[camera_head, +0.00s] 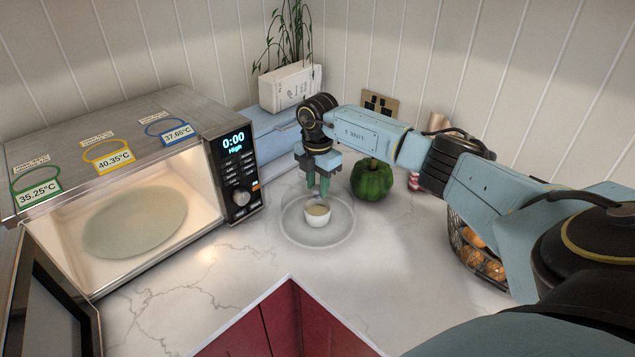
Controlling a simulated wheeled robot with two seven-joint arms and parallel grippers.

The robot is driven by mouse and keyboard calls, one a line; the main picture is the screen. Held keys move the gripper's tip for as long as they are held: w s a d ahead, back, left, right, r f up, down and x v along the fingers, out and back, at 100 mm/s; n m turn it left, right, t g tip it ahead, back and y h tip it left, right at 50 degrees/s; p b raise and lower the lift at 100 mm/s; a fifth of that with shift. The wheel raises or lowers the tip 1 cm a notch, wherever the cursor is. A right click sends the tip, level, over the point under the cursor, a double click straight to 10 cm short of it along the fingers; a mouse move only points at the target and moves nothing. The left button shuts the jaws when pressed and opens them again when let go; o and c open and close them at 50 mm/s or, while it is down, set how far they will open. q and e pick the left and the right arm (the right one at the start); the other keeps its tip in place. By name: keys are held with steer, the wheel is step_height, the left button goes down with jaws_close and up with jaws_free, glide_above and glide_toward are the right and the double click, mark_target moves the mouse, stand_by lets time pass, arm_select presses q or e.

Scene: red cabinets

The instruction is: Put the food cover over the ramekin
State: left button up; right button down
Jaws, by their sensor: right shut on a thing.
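A small white ramekin (318,217) stands upright on the marble counter near the corner. A clear, round food cover (343,228) shows as a faint ring around the ramekin, which is seen through it. Its rim looks at or close to the counter; any small gap cannot be told. My right gripper (321,190) points down above the ramekin and is shut on the top of the food cover. The grasped part is mostly hidden by the fingers. My left gripper is not in view.
An open, lit microwave (226,170) stands at the left, its door (50,300) swung forward. A green pepper (372,180) sits close right of the cover. A wire fruit basket (475,252) is farther right. The counter in front is clear up to its edge.

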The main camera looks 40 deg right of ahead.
steer(key=shift+f, duration=0.2)
steer(key=c, duration=1)
jaws_free()
step_height(320, 180, up, 6)
steer(key=p, duration=0.5)
steer(key=shift+p, duration=0.3)
